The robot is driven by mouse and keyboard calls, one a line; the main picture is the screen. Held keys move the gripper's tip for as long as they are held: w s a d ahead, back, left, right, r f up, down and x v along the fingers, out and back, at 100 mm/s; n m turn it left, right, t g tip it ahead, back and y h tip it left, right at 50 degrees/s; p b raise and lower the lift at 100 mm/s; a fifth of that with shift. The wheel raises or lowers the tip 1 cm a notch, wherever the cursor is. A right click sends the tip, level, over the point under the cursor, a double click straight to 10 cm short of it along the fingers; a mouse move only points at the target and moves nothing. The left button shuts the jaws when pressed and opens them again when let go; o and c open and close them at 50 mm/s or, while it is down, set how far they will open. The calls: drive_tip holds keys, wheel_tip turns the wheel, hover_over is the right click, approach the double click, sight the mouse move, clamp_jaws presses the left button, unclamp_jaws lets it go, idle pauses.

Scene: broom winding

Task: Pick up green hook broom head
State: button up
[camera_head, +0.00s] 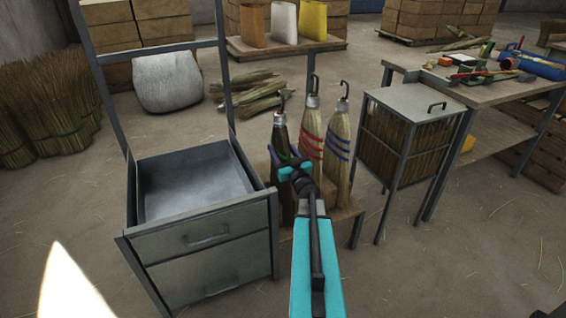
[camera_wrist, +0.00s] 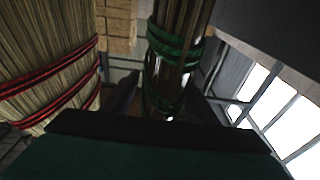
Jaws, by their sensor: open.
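The green-banded broom head (camera_head: 280,134) stands upright at the left of a row of three, with a hook at its top. In the wrist view its dark bristles and green bands (camera_wrist: 173,50) fill the upper middle. My gripper (camera_head: 288,162) is at its front in the head view and hides part of its middle. In the wrist view my gripper's fingers (camera_wrist: 166,104) are open, one on each side of the broom head's lower visible part. I cannot tell whether they touch it.
A red-banded broom head (camera_head: 311,133) stands close on the right, also in the wrist view (camera_wrist: 50,70). A blue-banded one (camera_head: 338,146) is beyond it. A metal drawer cabinet (camera_head: 205,245) is at left, a caged bin (camera_head: 412,105) at right.

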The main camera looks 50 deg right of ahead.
clamp_jaws()
drive_tip(key=shift+r, duration=0.15)
wheel_tip(320, 180, up, 18)
drive_tip(key=p, duration=0.5)
idle(0.3)
idle(0.5)
